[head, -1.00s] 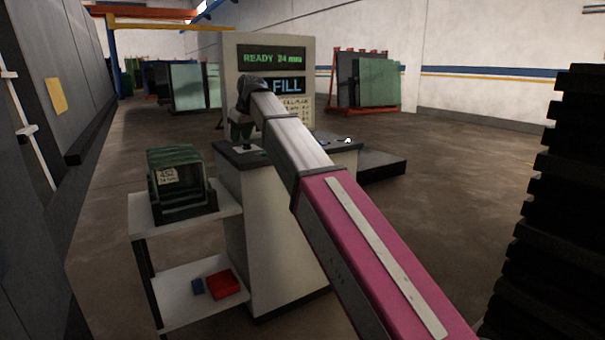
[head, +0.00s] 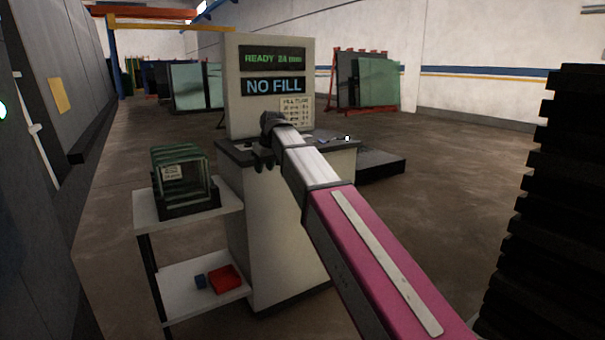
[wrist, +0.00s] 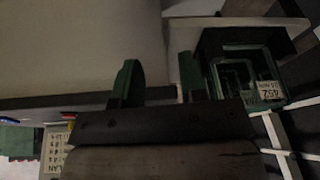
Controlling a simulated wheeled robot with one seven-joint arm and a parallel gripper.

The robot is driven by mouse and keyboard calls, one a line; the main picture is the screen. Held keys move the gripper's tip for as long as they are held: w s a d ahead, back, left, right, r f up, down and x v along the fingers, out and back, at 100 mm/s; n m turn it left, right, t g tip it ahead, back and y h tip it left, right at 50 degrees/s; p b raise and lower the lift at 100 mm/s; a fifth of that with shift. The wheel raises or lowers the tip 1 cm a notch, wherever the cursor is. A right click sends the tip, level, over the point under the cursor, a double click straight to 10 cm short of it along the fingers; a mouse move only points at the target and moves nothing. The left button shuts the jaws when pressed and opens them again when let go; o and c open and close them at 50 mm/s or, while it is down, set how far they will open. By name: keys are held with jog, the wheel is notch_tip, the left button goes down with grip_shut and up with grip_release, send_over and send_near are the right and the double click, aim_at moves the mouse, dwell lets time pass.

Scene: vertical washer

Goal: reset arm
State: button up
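My gripper (head: 265,163) is at the end of my pink and silver arm, at the near edge of the grey-white console (head: 270,240). In the wrist view, its two green fingers (wrist: 158,84) stand apart with nothing between them. The console's upright panel (head: 236,110) shows "READY" with blurred characters and "NO FILL". A pale surface fills much of the wrist view behind the fingers.
A white two-level cart (head: 222,225) at left holds a dark rack of glass panes (head: 185,182), also in the wrist view (wrist: 285,60). A dark stack (head: 560,200) stands at right.

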jog(key=s+d+f+m+h, duration=0.1)
jog(key=s+d+f+m, duration=0.2)
jog(key=d+f, duration=0.95)
jog(key=s+d+f+m+g, duration=0.1)
jog(key=s+d+f, duration=0.5)
jog(key=f, duration=0.3)
jog(key=s+d+f+m+h, duration=0.1)
jog(key=s+d+f+m, duration=0.1)
jog(key=s+d+f, duration=0.4)
jog(key=s+d+f+m+g, duration=0.1)
jog(key=s+d+f+m, duration=0.1)
jog(key=s+d+f, duration=0.5)
notch_tip(320, 180, down, 5)
jog(key=shift+d+g+h, duration=0.3)
jog(key=shift+d+h, duration=0.1)
jog(key=shift+d, duration=0.2)
jog(key=shift+a, duration=0.15)
